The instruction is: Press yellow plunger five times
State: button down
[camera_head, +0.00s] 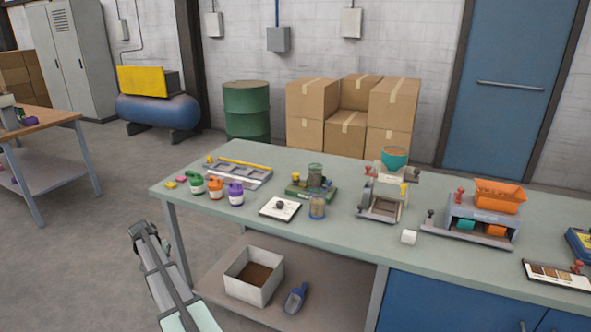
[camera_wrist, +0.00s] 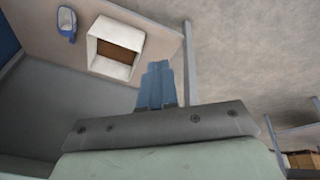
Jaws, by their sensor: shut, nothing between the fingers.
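Several small yellow parts show in the head view, and I cannot tell for sure which is the plunger. One yellow part (camera_head: 403,188) is on the right side of the cream machine (camera_head: 385,190) with the teal hopper (camera_head: 395,158). Another yellow knob (camera_head: 295,177) stands on the green-based device (camera_head: 312,190) with a dark jar. My gripper (camera_head: 136,229) is off the bench's left front corner, apart from all these. In the wrist view its fingers (camera_wrist: 158,82) are shut together and empty, over the lower shelf area.
A white bin (camera_head: 254,276) and blue scoop (camera_head: 296,298) are on the lower shelf.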

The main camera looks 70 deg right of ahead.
jog(key=w+d+r+m+t+h, duration=0.1)
jog(key=w+d+r+m+h, duration=0.15)
jog(key=d+r, duration=1.55)
notch_tip(320, 180, up, 22)
jog(key=m+g+y, duration=0.2)
jog(key=m+y, duration=0.1)
jog(key=m, duration=0.2)
send_over(296, 174)
jog(key=a, duration=0.4)
jog(key=shift+d+f+n, duration=0.15)
jog(key=shift+d+n, duration=0.1)
jog(key=x, duration=1.2)
jog(key=shift+w+a+f, duration=0.15)
jog(key=shift+w+f, duration=0.05)
jog(key=shift+f, duration=0.85)
